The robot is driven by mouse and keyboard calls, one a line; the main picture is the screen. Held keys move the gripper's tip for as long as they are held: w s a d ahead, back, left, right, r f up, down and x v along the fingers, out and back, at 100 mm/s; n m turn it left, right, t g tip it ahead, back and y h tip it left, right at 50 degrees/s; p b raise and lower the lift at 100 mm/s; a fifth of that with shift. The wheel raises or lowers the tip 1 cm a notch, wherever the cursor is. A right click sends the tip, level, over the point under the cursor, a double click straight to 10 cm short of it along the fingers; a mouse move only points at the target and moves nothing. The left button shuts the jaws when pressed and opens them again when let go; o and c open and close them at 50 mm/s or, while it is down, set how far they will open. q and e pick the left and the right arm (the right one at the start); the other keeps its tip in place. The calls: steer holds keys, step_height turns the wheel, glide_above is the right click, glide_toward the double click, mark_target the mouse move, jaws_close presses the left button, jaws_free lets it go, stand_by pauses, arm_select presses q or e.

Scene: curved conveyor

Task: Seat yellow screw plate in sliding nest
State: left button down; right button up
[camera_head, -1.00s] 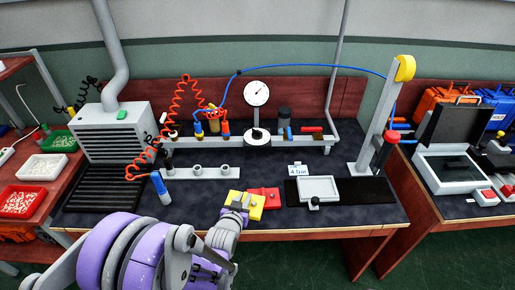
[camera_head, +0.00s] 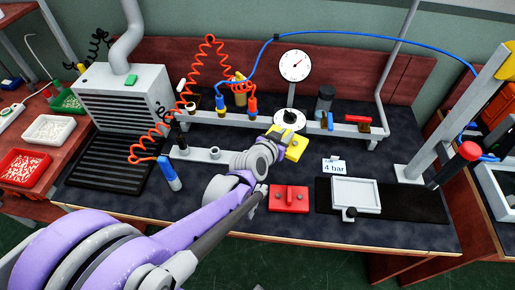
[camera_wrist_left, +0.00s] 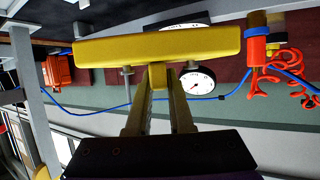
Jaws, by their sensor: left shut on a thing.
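My left gripper (camera_head: 281,139) is shut on the yellow screw plate (camera_head: 297,148) and holds it above the bench, in front of the dial gauge's round base. In the left wrist view the plate (camera_wrist_left: 158,45) shows edge-on, as a long yellow bar across the tips of the fingers (camera_wrist_left: 158,85). The sliding nest (camera_head: 355,193), a pale grey shallow tray with a black knob at its front, sits on a black rail (camera_head: 418,205) to the right. It looks empty and is apart from the plate. My right gripper is not in view.
A red plate (camera_head: 289,197) lies on the bench left of the nest. A "4 bar" sign (camera_head: 334,168) stands behind the nest. The dial gauge (camera_head: 295,66) and a grey rail with tools line the back.

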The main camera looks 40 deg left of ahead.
arm_select(q)
steer(key=shift+s+a+r, duration=0.3)
steer(key=shift+s+a, duration=0.1)
steer(key=shift+s+a+f, duration=0.1)
steer(key=shift+s, duration=0.05)
step_height(320, 180, down, 14)
steer(key=b, duration=0.5)
steer(key=w, duration=0.4)
steer(key=shift+a+r, duration=0.35)
steer(key=shift+r, duration=0.05)
steer(key=shift+w, duration=0.4)
steer(key=shift+w+a, duration=0.25)
steer(key=shift+w, duration=1)
steer(key=shift+w+a+f, duration=0.1)
steer(key=shift+w+f, duration=0.35)
steer(key=shift+f, duration=0.2)
steer(key=shift+s+r, duration=0.1)
